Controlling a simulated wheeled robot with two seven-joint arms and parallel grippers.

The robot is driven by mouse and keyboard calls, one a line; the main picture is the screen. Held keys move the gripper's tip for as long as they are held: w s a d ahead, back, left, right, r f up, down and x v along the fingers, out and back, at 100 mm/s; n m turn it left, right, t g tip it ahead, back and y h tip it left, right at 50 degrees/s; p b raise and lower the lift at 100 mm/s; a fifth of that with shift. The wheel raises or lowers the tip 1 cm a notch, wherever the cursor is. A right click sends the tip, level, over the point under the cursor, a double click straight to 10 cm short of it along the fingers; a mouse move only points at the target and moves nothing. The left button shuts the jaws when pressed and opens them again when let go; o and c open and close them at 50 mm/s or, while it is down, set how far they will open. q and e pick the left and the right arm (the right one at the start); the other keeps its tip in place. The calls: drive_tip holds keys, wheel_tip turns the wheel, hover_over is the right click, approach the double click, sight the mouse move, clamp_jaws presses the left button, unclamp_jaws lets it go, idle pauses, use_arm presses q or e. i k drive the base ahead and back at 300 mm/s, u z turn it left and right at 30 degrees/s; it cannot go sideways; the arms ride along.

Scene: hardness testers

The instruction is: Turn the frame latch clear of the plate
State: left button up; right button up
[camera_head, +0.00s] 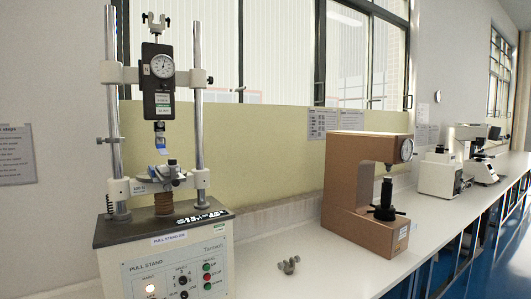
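A pull stand (170,262) with two upright columns stands at the left of the bench. A dial gauge on a black body (158,85) hangs from its crossbar. Below, a round pale plate (152,184) sits above a brown ribbed spring-like column (163,203). A small metal clamp with a dark knob (173,166) stands at the plate's right side. A small fitting (108,140) sticks out of the left column. I cannot tell for sure which part is the frame latch or how it is turned. Neither gripper is in view.
A small grey metal part (288,265) lies on the white bench (325,275). A brown hardness tester (362,185) stands right of it, with white instruments (440,175) farther back. Bench between pull stand and brown tester is otherwise clear. A wall and windows are behind.

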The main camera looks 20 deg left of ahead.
sight(171, 163)
drive_tip(key=z, duration=0.9)
drive_tip(key=k, duration=0.95)
drive_tip(key=u, duration=1.05)
drive_tip(key=i, duration=0.5)
drive_tip(key=z, duration=0.05)
